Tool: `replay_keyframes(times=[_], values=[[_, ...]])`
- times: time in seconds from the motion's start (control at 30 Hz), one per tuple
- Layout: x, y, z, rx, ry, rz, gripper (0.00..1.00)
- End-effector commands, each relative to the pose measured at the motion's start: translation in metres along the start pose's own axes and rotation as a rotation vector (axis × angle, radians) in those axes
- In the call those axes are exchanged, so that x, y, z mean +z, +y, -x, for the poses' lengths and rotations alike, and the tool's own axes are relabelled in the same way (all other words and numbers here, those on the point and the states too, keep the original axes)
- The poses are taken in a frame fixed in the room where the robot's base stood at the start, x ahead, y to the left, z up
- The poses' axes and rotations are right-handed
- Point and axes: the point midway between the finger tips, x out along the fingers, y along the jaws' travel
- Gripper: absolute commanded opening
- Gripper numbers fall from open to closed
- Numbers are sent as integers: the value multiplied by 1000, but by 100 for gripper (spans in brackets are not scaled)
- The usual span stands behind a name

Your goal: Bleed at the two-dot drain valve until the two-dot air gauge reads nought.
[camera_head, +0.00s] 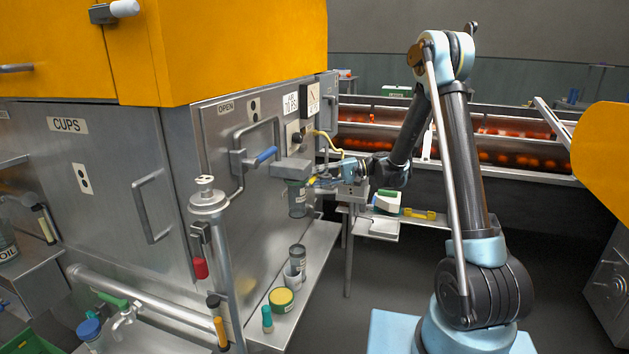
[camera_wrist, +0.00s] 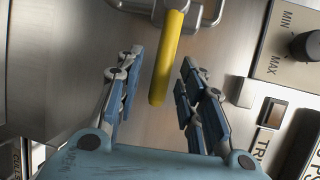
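My gripper (camera_head: 322,181) is at the steel panel beside a grey block (camera_head: 291,168) with a cup-like bowl (camera_head: 298,201) below it. In the wrist view a yellow lever handle (camera_wrist: 167,62) lies between my open fingers (camera_wrist: 158,82), with visible gaps on both sides. The handle is small and partly hidden in the head view. A round-faced gauge (camera_head: 313,98) is above, next to an air label (camera_head: 290,103); its reading is too small to tell. A two-dot plate (camera_head: 254,110) is on the panel. I cannot tell which valve it marks.
A blue-handled lever (camera_head: 265,156) and a door handle (camera_head: 152,207) stick out nearby. Another two-dot plate (camera_head: 82,179) is under the CUPS label (camera_head: 67,125). A shelf (camera_head: 312,262) below holds jars. In the wrist view a MIN/MAX knob (camera_wrist: 306,46) is on the right.

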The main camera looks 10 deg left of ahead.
Motion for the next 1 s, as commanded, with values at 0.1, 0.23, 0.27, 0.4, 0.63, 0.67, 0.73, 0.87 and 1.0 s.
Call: replay_keyframes(times=[0.1, 0.23, 0.27, 0.4, 0.63, 0.67, 0.73, 0.87, 1.0], values=[[0, 0, -10, 0, -2, 0, 36], [0, 0, -15, 0, -1, 0, 36], [0, 0, -16, 0, 0, 0, 36], [0, 0, -16, 0, 0, 0, 36], [0, 0, -16, 0, 0, 0, 6], [0, 0, -16, 0, 0, 0, 0], [0, 0, -16, 0, 0, 0, 0], [0, 0, -18, 1, -1, 1, 0], [2, -1, -21, 6, -5, 10, 0]])
